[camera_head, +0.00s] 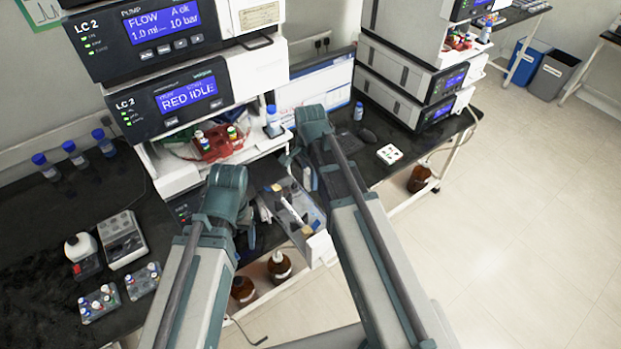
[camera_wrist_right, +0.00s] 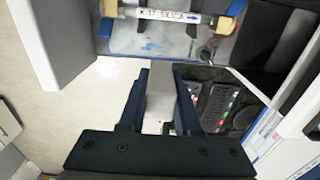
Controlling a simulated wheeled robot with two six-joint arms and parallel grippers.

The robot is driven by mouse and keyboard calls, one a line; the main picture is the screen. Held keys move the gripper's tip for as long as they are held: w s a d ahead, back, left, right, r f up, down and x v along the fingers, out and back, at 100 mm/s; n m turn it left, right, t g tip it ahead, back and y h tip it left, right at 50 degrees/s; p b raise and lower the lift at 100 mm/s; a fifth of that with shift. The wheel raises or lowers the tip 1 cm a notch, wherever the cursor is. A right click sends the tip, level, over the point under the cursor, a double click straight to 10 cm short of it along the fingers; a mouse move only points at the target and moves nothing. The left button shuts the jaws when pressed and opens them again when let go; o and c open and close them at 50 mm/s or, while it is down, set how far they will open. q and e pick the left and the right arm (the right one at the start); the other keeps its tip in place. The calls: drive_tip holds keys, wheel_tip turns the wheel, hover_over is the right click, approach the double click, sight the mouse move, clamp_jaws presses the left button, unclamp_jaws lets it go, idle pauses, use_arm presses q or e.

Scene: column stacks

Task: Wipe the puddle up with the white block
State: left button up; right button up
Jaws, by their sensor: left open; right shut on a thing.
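An open drawer (camera_head: 318,222) juts from the bench in the head view. A pale bluish wet patch, seemingly the puddle (camera_wrist_right: 150,46), is on the drawer floor below the column in the right wrist view. My right gripper (camera_wrist_right: 161,88) is shut on the white block (camera_wrist_right: 160,78), which hangs just short of the drawer in that view. My left gripper (camera_head: 250,237) is mostly hidden behind its arm, left of the drawer.
The drawer's white front panel (camera_wrist_right: 38,45) stands at the left in the wrist view. A vial rack (camera_head: 222,144) and a blue-capped bottle (camera_head: 273,122) stand on the shelf above the drawer. Brown bottles (camera_head: 279,265) stand below. Pump units (camera_head: 175,98) rise behind.

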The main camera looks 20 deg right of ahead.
drive_tip(key=b, duration=1)
hover_over(310, 209)
drive_tip(key=shift+f, duration=5.1)
drive_tip(key=shift+f+b, duration=0.5)
drive_tip(key=shift+f, duration=0.1)
drive_tip(key=shift+s, duration=0.1)
drive_tip(key=shift+s+d+r, duration=0.1)
drive_tip(key=shift+s+d, duration=0.1)
drive_tip(key=shift+s, duration=0.3)
drive_tip(key=shift+s+d+r, duration=0.1)
drive_tip(key=shift+s+d, duration=0.1)
drive_tip(key=shift+s, duration=0.25)
drive_tip(key=shift+s+f, duration=0.1)
drive_tip(key=shift+s+d, duration=0.2)
drive_tip(key=shift+s, duration=0.3)
drive_tip(key=shift+s+d, duration=0.15)
drive_tip(key=shift+s, duration=0.3)
drive_tip(key=shift+w, duration=0.1)
